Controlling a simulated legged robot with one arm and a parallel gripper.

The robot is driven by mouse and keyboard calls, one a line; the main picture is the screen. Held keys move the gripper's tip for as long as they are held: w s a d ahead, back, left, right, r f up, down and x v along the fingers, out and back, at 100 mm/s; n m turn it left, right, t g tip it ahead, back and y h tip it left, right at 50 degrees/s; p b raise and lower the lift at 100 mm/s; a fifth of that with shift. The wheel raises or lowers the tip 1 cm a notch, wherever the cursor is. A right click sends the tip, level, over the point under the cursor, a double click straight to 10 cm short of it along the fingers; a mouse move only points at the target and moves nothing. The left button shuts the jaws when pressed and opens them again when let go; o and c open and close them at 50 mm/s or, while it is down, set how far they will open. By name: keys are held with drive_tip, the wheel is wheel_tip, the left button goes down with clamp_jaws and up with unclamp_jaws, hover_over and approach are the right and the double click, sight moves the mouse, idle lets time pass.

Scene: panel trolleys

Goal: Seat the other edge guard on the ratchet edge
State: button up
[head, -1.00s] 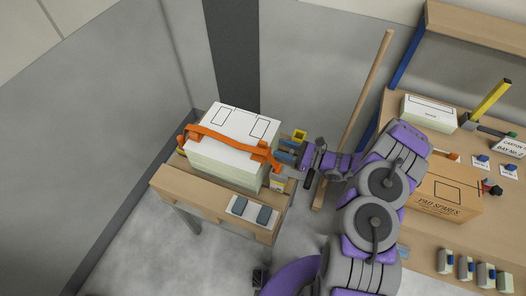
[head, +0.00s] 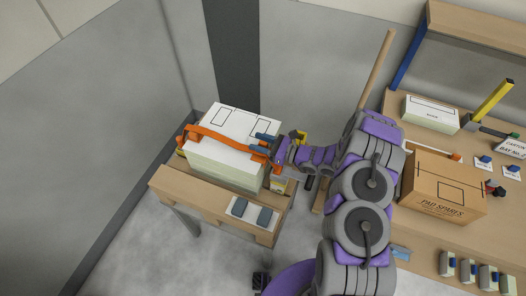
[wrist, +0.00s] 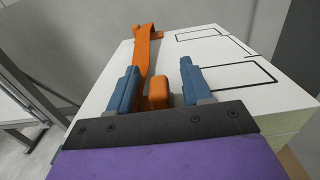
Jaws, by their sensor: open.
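A stack of white panels (head: 228,125) sits on a wooden trolley (head: 172,182), with an orange strap (head: 218,138) across its top. The strap also shows in the wrist view (wrist: 149,38). My gripper (head: 267,146) is open at the stack's right edge, above the panel top. In the wrist view its blue fingers (wrist: 158,70) are either side of the strap line, with an orange block (wrist: 159,93) between them; I cannot tell whether they touch it. Two blue-grey pads (head: 251,212) lie on a white plate on the trolley's front. The ratchet is largely hidden by my gripper.
A yellow piece (head: 301,137) shows behind my wrist. A wooden pole (head: 376,70) leans behind my arm. On the right, a bench (head: 423,259) holds a cardboard box (head: 442,190) and a white box (head: 430,113). Walls stand close behind and left of the trolley.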

drive_tip(key=shift+c, duration=0.4)
drive_tip(key=shift+d, duration=0.15)
clamp_jaws()
drive_tip(key=shift+r, duration=0.1)
drive_tip(key=shift+r, duration=0.45)
wheel_tip(320, 180, up, 3)
drive_tip(key=shift+s+f+p, duration=0.1)
drive_tip(key=shift+p, duration=0.3)
drive_tip(key=s+d, duration=0.2)
drive_tip(key=s, duration=0.5)
drive_tip(key=s+d+r+p, duration=0.1)
drive_tip(key=s+d, duration=0.1)
drive_tip(key=s, duration=0.6)
drive_tip(key=shift+d+p, duration=0.3)
drive_tip(key=shift+d, duration=0.05)
drive_tip(key=shift+s+r, duration=0.1)
